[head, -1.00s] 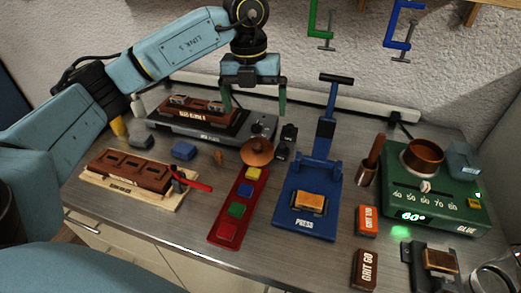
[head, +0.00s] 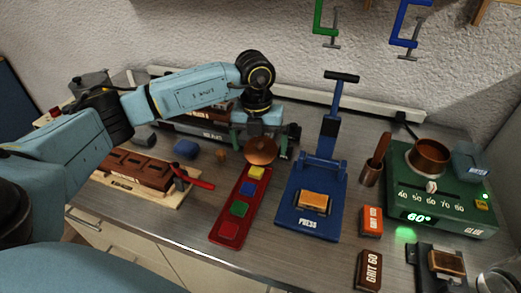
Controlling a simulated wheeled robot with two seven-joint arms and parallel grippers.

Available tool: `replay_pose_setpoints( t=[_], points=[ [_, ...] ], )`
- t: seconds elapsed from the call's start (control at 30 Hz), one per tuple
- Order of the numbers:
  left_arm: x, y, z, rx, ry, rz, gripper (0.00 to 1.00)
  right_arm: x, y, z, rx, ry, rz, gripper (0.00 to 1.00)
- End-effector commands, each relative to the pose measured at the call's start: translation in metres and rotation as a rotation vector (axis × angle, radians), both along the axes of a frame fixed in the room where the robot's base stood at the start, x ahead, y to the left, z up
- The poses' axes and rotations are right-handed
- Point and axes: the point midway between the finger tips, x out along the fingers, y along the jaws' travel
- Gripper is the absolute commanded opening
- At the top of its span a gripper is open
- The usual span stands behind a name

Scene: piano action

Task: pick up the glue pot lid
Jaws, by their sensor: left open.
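A round copper lid (head: 261,151) lies on the grey bench just beyond the far end of the red tray. I take it for the glue pot lid. My left gripper (head: 259,146) is low at the lid, pointing down, with its green fingers spread, one on each side of it. I cannot tell whether either finger touches the lid. The copper glue pot (head: 428,157) sits open-topped on the green glue heater (head: 440,195) at the right. My right gripper is not in view.
The red tray (head: 217,235) with coloured blocks lies in front of the lid. The blue press (head: 322,170) stands to its right. A wooden board (head: 165,198) with a red-handled tool is at the left. Bare bench lies between board and tray.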

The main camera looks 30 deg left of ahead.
Motion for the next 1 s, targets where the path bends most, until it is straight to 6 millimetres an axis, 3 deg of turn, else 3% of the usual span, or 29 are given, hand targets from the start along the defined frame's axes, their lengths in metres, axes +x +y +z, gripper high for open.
replay_pose_setpoints(
  t=[0.27, 0.6, 0.87, 1.0],
  points=[
    [0.0, 0.0, -0.008, 0.0, -0.001, 0.0, 1.0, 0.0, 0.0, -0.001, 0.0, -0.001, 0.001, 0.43],
    [0.0, -0.001, -0.008, -0.001, -0.001, 0.0, 0.57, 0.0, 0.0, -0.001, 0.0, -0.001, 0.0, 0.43],
    [0.001, -0.001, -0.004, -0.001, -0.003, 0.0, 0.57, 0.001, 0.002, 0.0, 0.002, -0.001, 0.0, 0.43],
    [0.001, 0.0, 0.015, -0.001, -0.006, 0.0, 0.57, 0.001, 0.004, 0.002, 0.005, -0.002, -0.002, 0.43]
  ],
)
